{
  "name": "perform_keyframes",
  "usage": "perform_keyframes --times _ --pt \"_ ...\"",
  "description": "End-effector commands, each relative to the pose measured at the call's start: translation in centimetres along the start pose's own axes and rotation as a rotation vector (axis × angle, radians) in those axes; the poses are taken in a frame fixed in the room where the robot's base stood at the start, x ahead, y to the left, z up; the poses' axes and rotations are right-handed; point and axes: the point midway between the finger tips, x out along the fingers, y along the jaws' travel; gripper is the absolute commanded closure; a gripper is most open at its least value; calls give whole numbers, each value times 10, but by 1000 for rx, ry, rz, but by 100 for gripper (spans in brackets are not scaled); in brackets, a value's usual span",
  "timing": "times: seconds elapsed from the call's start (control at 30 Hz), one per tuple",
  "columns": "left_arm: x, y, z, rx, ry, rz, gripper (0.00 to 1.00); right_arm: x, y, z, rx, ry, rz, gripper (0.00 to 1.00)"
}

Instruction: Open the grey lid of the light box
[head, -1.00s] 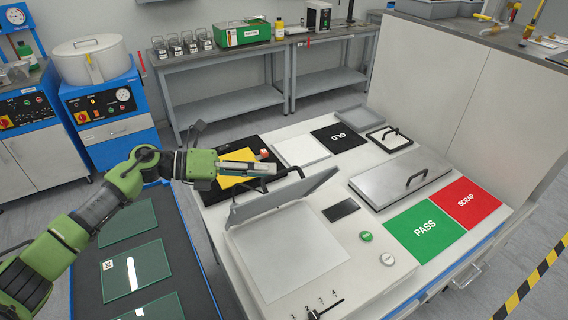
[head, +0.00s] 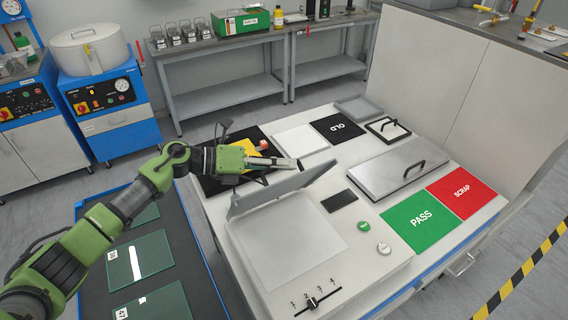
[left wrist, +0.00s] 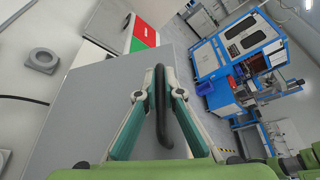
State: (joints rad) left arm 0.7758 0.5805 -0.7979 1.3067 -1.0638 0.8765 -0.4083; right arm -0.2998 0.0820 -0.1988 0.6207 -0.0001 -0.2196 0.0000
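The light box (head: 365,268) is white, with a pale square panel (head: 290,240) on top. Its grey lid (head: 285,190) is raised and tilted up along the panel's far side; it fills much of the left wrist view (left wrist: 85,110). My left gripper (head: 288,163) is at the lid's raised side. In the left wrist view its fingers (left wrist: 161,92) close in on both sides of the lid's black handle (left wrist: 162,115), which sits between the tips. The handle is mostly hidden in the head view. My right gripper is not in view.
A green PASS mat (head: 415,222) and red SCRAP mat (head: 462,192) lie to the right. A metal cover with a black handle (head: 385,175) lies behind them. Glass plates (head: 150,258) lie on a dark surface at left, below my left arm.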

Motion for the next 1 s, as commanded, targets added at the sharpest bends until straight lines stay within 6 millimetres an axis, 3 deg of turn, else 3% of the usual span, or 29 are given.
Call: perform_keyframes --times 0.17,0.6,1.0 --pt "-2 8 6 -28 -2 -10 100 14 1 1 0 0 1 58" --pt "-20 41 51 -249 -3 -100 100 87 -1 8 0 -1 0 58" --pt "-32 68 79 -399 -3 -159 100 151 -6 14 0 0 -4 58"
